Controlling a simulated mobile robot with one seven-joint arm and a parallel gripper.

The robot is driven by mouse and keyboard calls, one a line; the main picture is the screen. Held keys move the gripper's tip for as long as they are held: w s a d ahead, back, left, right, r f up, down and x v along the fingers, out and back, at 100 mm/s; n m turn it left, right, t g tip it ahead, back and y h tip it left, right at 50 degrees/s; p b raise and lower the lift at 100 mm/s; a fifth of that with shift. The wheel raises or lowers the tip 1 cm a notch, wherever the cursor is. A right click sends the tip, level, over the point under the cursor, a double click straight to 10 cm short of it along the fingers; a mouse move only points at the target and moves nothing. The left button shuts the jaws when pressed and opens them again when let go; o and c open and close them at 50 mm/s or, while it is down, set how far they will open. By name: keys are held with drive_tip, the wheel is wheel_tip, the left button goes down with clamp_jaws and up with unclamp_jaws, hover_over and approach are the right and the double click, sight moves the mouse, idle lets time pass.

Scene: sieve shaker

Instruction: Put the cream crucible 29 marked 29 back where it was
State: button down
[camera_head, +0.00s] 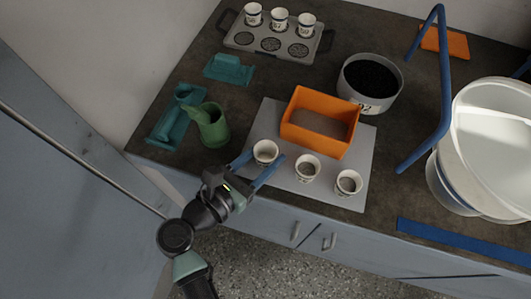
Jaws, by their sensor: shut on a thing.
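My gripper (263,166) reaches in from the lower left. Its two blue fingers are shut on a cream crucible (265,148), one on each side, at the front left of the grey mat (262,118). I cannot read its mark, nor tell if it touches the mat. Two more cream crucibles, one in the middle (307,168) and one at the right (348,183), stand upright on the mat with grey contents. Three marked cups (280,21) stand in the back row of a grey rack (232,38); its three front places hold dark discs.
An orange bin (338,147) stands on the mat behind the crucibles. A green jug (209,124) and teal trays (165,128) lie left. A pot of dark grains (369,82), a blue bar frame (443,75) and a large white bucket (485,140) stand right. The counter's front edge is close.

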drive_tip(key=shift+f, duration=0.25)
drive_tip(key=shift+c, duration=1.6)
unclamp_jaws()
drive_tip(key=shift+r, duration=0.1)
drive_tip(key=shift+s+a+r, duration=0.1)
drive_tip(key=shift+a+r, duration=0.05)
drive_tip(key=shift+r, duration=0.1)
drive_tip(key=v, duration=1.1)
drive_tip(key=shift+s+a, duration=0.15)
drive_tip(key=shift+s, duration=0.15)
drive_tip(key=shift+r, duration=0.1)
